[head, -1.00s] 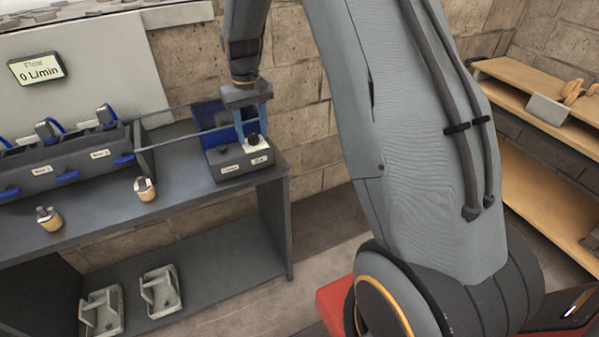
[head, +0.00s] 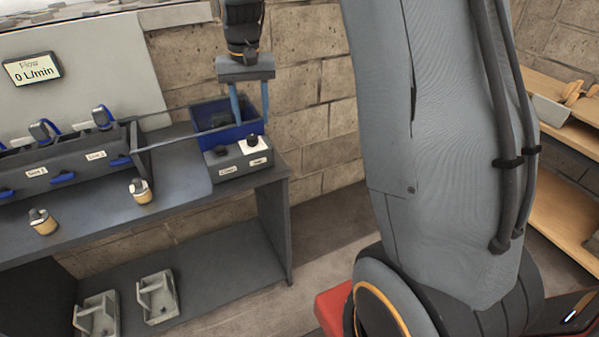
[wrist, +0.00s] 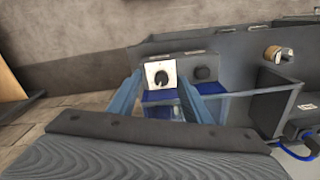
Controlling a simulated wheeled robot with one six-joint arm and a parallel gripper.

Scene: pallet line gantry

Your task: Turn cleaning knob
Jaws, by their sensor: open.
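A dark control box (head: 231,174) sits at the right end of the grey bench, with two knobs on top. The right knob (head: 254,142) is black on a white square plate; it also shows in the wrist view (wrist: 161,78), with a pale mark on it. The left knob (head: 222,151) is dark on the dark top, also in the wrist view (wrist: 206,73). The small front labels are too blurred to read surely. My gripper (head: 250,117) is open and empty, above and behind the white-plated knob. In the wrist view its blue fingers appear on either side of that plate, apart from the knob.
A blue bin (head: 210,118) stands right behind the box. A rail runs past it from a valve rack (head: 60,160). Two tan-and-grey pieces (head: 140,190) stand on the bench. A wall display (head: 33,70) reads Flow 0 L/min. Grey trays lie on the lower shelf.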

